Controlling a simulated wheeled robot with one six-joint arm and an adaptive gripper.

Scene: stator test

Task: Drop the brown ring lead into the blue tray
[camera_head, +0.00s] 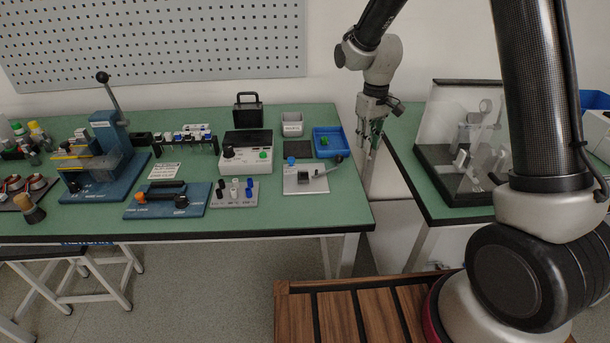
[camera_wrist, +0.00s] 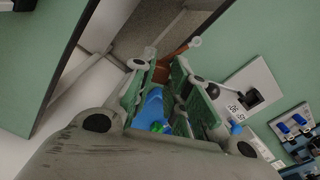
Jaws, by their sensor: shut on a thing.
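The brown ring lead (camera_wrist: 180,53) is held between the green-padded fingers of my gripper (camera_wrist: 166,70) in the wrist view. Its pale ring end (camera_wrist: 194,42) sticks out beyond the fingertips, toward the top right. In the head view my gripper (camera_head: 369,142) hangs just right of the blue tray (camera_head: 343,132), by the bench's right end; the lead cannot be made out there. The blue tray (camera_wrist: 151,109) also shows between the fingers in the wrist view, partly hidden by them. A small green thing (camera_head: 324,141) lies in the tray.
A grey bin (camera_head: 292,122) stands behind the tray, and a dark square pad (camera_head: 298,149) lies to its left. A grey fixture with a lever (camera_head: 312,180) sits in front. A gap separates this green bench from the right bench, which carries a clear-sided case (camera_head: 455,150).

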